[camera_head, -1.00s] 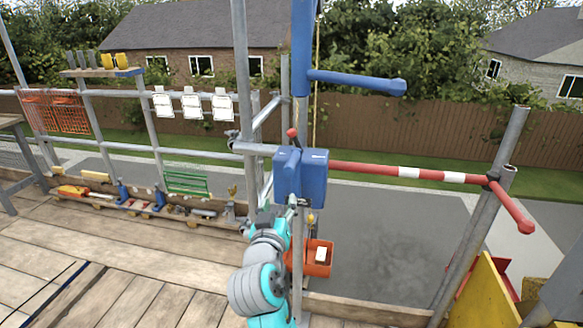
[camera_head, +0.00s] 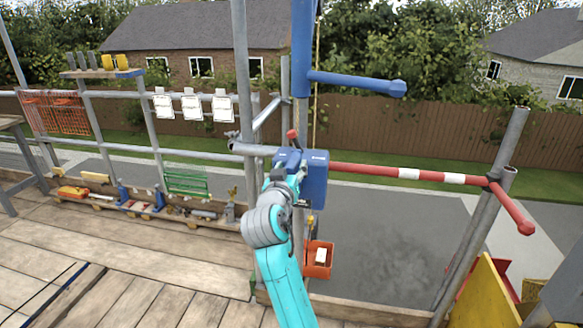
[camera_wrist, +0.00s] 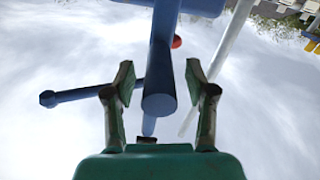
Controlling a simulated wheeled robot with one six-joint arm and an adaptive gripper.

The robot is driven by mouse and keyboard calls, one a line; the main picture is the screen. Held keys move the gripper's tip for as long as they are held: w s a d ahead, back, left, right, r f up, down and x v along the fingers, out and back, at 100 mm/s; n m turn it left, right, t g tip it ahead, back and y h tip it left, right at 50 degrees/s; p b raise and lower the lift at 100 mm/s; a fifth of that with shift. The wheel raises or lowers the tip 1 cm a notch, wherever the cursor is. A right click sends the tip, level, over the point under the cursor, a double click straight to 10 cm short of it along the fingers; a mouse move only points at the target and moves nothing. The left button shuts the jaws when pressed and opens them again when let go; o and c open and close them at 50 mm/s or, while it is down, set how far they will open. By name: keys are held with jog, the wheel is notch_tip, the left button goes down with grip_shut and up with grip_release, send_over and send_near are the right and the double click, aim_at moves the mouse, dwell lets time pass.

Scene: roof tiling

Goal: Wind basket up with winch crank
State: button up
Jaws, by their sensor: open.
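The blue winch (camera_head: 316,180) is a box on the scaffold post, with a red-knobbed lever (camera_head: 292,135) on top. My gripper (camera_head: 288,168) is in front of the winch's left part and hides some of it. In the wrist view my gripper (camera_wrist: 160,84) is open, its fingers on either side of a blue round bar (camera_wrist: 160,100) that appears to be the crank handle. The bar's end points towards the camera; I see gaps on both sides. The orange basket (camera_head: 328,271) is low beside the post, with a pale block (camera_head: 320,255) in it.
A blue jib arm (camera_head: 355,82) extends right above the winch. A red and white rail (camera_head: 440,177) crosses to the right. Upright scaffold poles (camera_head: 243,70) stand close to my arm. Plank decking (camera_head: 130,270) is clear at the left.

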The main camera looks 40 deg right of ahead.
jog(key=shift+w+d, duration=0.3)
jog(key=shift+d, duration=0.1)
grip_shut()
